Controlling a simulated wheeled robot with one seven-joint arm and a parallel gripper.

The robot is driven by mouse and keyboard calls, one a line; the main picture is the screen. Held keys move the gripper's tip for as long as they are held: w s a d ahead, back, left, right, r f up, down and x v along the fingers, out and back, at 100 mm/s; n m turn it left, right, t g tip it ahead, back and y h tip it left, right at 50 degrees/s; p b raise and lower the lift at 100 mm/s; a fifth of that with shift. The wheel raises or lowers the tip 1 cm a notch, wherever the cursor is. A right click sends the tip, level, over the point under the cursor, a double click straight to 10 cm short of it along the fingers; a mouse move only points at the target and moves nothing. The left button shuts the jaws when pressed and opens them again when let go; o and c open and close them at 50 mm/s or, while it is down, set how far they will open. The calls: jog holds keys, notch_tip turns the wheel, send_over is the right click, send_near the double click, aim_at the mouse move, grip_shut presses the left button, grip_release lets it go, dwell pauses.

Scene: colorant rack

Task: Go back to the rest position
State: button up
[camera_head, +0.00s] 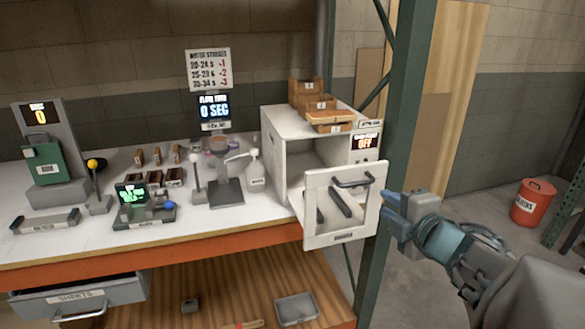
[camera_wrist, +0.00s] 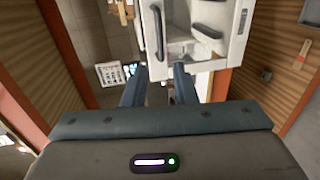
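My gripper (camera_head: 388,218) is at the right in the head view, just right of the open door of a white box-shaped appliance. Its two fingers point left and stand apart, with nothing between them. The wrist view also shows my gripper (camera_wrist: 158,72) with a clear gap between the fingers. The white appliance (camera_head: 285,135) stands at the right end of the bench. Its door (camera_head: 322,232) hangs open past the bench's front edge, with a dark handle (camera_head: 354,181). I cannot tell whether a finger touches the door.
A green post (camera_head: 397,130) rises behind my gripper. The bench (camera_head: 60,247) holds a green device (camera_head: 47,160), a scale-like unit (camera_head: 145,212) and levers. A grey drawer (camera_head: 80,298) is below left. A red bin (camera_head: 533,203) stands far right, with open floor before it.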

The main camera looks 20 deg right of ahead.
jog(key=s+a+f+m+g+h, duration=0.1)
jog(key=a+f+m+g+h, duration=0.5)
jog(key=m, duration=0.9)
jog(key=s+a+f+m+g+y, duration=0.3)
jog(key=s+a+f+g+y, duration=0.2)
jog(key=s+a, duration=0.3)
jog(key=a+f+g, duration=0.1)
jog(key=a, duration=0.2)
jog(key=shift+s+m+g, duration=0.3)
jog(key=shift+s+g, duration=0.1)
